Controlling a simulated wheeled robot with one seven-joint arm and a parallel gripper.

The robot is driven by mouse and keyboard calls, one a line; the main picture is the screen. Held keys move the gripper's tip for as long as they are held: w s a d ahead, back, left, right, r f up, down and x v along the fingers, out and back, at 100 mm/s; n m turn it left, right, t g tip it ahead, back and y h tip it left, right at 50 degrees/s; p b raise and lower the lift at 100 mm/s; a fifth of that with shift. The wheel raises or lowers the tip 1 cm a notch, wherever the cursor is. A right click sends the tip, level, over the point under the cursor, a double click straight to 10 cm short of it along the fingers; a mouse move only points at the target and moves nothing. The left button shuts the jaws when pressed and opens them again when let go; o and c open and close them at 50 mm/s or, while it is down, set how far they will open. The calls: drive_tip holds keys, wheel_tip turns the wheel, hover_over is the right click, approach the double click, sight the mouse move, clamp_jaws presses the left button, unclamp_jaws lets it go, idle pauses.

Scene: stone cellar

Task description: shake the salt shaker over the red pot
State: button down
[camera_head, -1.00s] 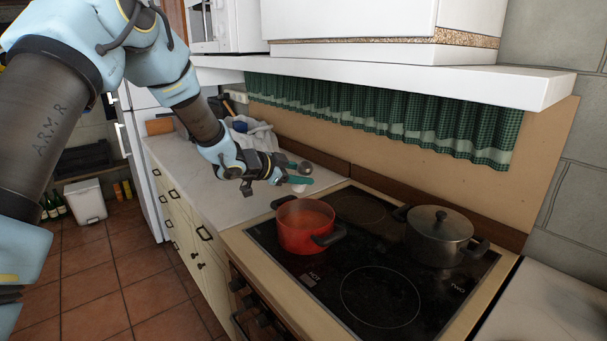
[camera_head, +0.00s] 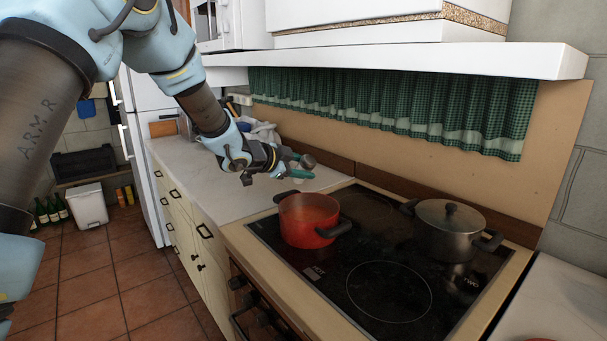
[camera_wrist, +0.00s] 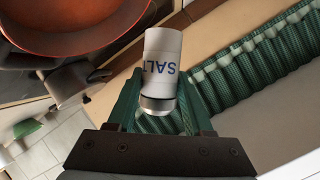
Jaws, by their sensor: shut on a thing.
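The salt shaker (camera_wrist: 161,65) is white with blue "SALT" lettering and a metal end. In the wrist view it lies between the green fingers of my gripper (camera_wrist: 158,108), which is shut on it. The lettering reads upside down there. In the head view my gripper (camera_head: 298,168) is up beyond the red pot, toward the back left, above the counter; the shaker is hard to make out there.
A lidded steel pot (camera_head: 446,230) stands right of the red pot on the black hob (camera_head: 385,290). A white shelf (camera_head: 420,58) with a green checked curtain (camera_head: 400,105) hangs above. The white counter (camera_head: 205,175) left of the hob is mostly clear.

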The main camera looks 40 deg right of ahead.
drive_tip(key=shift+w+f+m+t+b, duration=0.2)
drive_tip(key=shift+m+t+b, duration=0.3)
drive_tip(key=shift+b, duration=2.4)
drive_tip(key=shift+w+f+m+t+b, duration=0.1)
drive_tip(key=shift+f+m+t+b, duration=0.4)
drive_tip(key=shift+b, duration=2.4)
drive_tip(key=m+b, duration=0.1)
drive_tip(key=b, duration=0.5)
drive_tip(key=m+t+h+b, duration=0.1)
drive_tip(key=m+b, duration=0.1)
drive_tip(key=b, duration=0.4)
drive_tip(key=shift+w+f+b, duration=0.15)
drive_tip(key=shift+w+b, duration=0.15)
drive_tip(key=shift+b, duration=0.05)
drive_tip(key=m+b, duration=0.1)
drive_tip(key=b, duration=0.4)
drive_tip(key=m+t+h+b, duration=0.1)
drive_tip(key=m+b, duration=0.1)
drive_tip(key=b, duration=0.4)
drive_tip(key=shift+f+t, duration=0.25)
drive_tip(key=shift+t, duration=0.05)
drive_tip(key=m+b, duration=0.1)
drive_tip(key=b, duration=0.2)
drive_tip(key=m+h+b, duration=0.1)
drive_tip(key=b, duration=0.2)
drive_tip(key=m+b, duration=0.1)
drive_tip(key=b, duration=0.2)
drive_tip(key=shift+s+f+t, duration=0.15)
drive_tip(key=shift+f+t, duration=0.1)
drive_tip(key=shift+t, duration=0.15)
